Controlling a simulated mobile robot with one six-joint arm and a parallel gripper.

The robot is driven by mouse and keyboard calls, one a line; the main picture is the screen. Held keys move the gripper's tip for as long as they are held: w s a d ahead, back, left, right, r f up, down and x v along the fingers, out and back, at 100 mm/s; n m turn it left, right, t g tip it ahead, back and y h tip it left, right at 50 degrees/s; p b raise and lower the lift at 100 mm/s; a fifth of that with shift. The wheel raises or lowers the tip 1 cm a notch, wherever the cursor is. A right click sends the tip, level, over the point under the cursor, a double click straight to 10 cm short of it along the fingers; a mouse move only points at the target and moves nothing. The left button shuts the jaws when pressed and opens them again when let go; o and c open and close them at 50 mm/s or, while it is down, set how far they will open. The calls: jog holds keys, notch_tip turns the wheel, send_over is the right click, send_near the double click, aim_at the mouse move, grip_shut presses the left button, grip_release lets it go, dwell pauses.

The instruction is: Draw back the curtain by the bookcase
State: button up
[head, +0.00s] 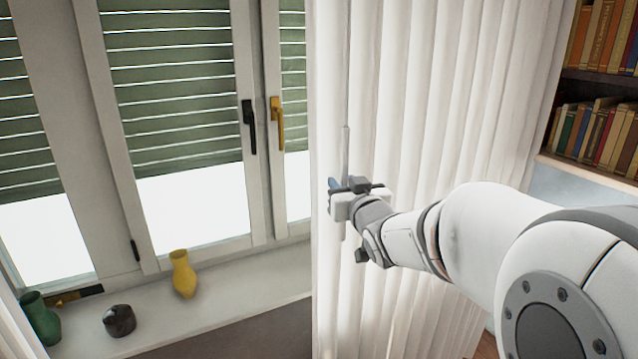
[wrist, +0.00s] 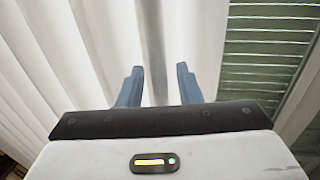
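The white pleated curtain (head: 440,90) hangs beside the bookcase, and its left edge covers part of the window's right side. A slim grey upright bar (head: 345,150) runs along that edge; the bar also shows in the wrist view (wrist: 152,45). My gripper (head: 336,186) is at the bar, about halfway up the curtain in the head view. In the wrist view its two blue fingers (wrist: 160,72) stand apart, with the bar showing in the gap between them. Neither finger visibly presses on the bar. How deep the bar sits between them I cannot tell.
The bookcase (head: 600,85) stands right of the curtain. Left is the window with green blinds (head: 175,90), a black handle (head: 249,126) and a brass one (head: 277,122). The sill (head: 230,290) holds a yellow vase (head: 183,275), a dark pot (head: 119,321) and a green vase (head: 40,318).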

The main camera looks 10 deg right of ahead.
grip_shut()
dwell(0.3)
